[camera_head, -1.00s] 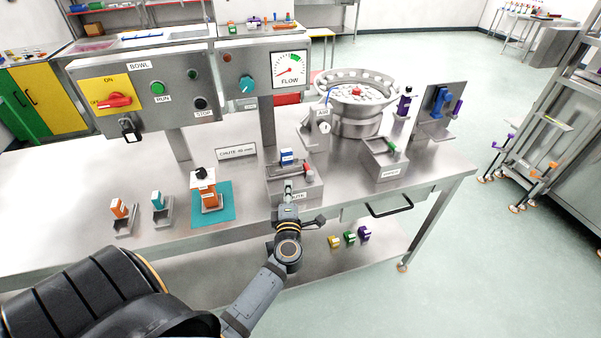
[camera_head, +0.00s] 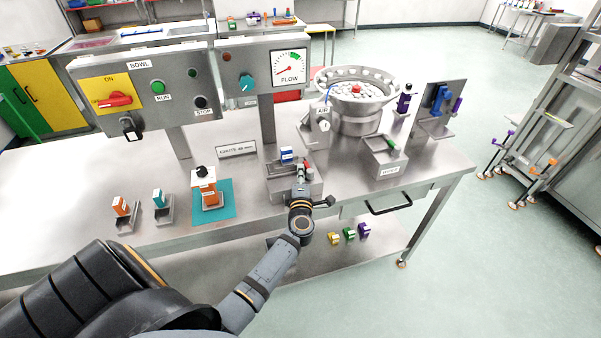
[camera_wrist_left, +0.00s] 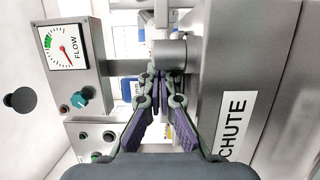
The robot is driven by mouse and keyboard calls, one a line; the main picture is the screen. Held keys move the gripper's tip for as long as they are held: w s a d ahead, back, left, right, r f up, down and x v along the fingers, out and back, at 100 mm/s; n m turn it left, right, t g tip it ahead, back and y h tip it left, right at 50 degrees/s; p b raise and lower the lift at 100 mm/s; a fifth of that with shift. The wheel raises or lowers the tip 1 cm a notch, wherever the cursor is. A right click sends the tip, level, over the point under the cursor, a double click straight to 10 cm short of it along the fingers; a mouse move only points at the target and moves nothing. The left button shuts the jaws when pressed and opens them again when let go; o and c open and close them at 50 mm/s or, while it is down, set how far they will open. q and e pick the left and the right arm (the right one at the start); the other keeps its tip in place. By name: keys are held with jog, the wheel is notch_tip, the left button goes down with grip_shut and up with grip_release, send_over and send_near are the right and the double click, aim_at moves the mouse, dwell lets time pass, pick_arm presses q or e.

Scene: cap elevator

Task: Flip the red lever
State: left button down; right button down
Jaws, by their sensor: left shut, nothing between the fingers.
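The chute box (camera_head: 280,188) stands near the front edge of the bench, with a small lever with a red end (camera_head: 309,168) at its top right. My left gripper (camera_head: 303,180) is at the box's front, just below the red end, and partly hides it. In the left wrist view the gripper (camera_wrist_left: 160,76) is shut with nothing between its fingertips. Its tips are close to a grey metal cylinder (camera_wrist_left: 168,52) beside the box side marked CHUTE (camera_wrist_left: 236,118). I cannot tell whether they touch. My right gripper is not in view.
A blue-and-white block (camera_head: 287,155) is on the chute box. A red rotary switch (camera_head: 114,101) is on the control panel at the left. A bowl feeder (camera_head: 355,90) stands behind, and another grey box (camera_head: 383,160) is at the right.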

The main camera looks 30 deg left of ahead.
pick_arm(q)
jog(key=m+h, duration=0.1)
jog(key=m+t+h, duration=0.1)
jog(key=shift+w+a+r+h, duration=0.1)
jog(key=shift+a+h, duration=0.05)
jog(key=shift+h, duration=0.15)
jog(key=shift+m+t+h, duration=0.4)
jog(key=shift+t+h, duration=0.1)
jog(key=shift+h, duration=0.1)
jog(key=v, duration=1.2)
